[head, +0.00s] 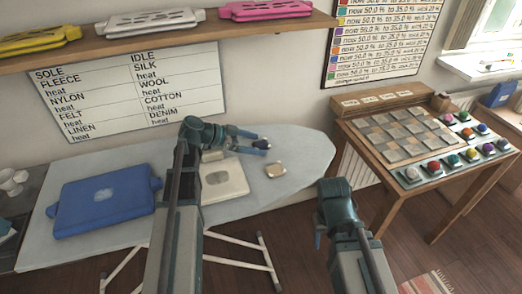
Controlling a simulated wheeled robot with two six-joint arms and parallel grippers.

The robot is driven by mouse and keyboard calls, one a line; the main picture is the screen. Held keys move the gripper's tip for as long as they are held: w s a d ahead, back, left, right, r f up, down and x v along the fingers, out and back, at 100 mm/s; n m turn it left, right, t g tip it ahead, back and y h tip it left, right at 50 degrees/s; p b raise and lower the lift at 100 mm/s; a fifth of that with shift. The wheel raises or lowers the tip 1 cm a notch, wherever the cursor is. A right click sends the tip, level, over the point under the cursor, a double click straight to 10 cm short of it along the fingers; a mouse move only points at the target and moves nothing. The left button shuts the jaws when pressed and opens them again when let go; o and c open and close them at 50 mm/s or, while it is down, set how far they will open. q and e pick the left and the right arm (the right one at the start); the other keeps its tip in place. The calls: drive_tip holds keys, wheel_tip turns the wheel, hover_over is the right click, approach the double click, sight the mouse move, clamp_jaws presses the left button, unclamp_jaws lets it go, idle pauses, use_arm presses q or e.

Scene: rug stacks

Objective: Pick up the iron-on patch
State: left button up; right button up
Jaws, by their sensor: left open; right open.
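My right gripper (321,234) points down in front of the board's right end, away from the patch. Its fingers are mostly hidden by its own wrist.
A blue flat case (104,203) and a cream flat case (232,184), partly behind my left arm, lie on the board. A wooden table (365,140) with tiles and several coloured knobs stands right. A shelf (60,62) with cases hangs above. The board's right end is clear.

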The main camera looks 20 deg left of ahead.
sight(255, 145)
use_arm(q)
drive_tip(key=c, duration=1.4)
drive_tip(key=shift+r, duration=0.1)
wheel_tip(255, 145, up, 10)
drive_tip(key=p, duration=1)
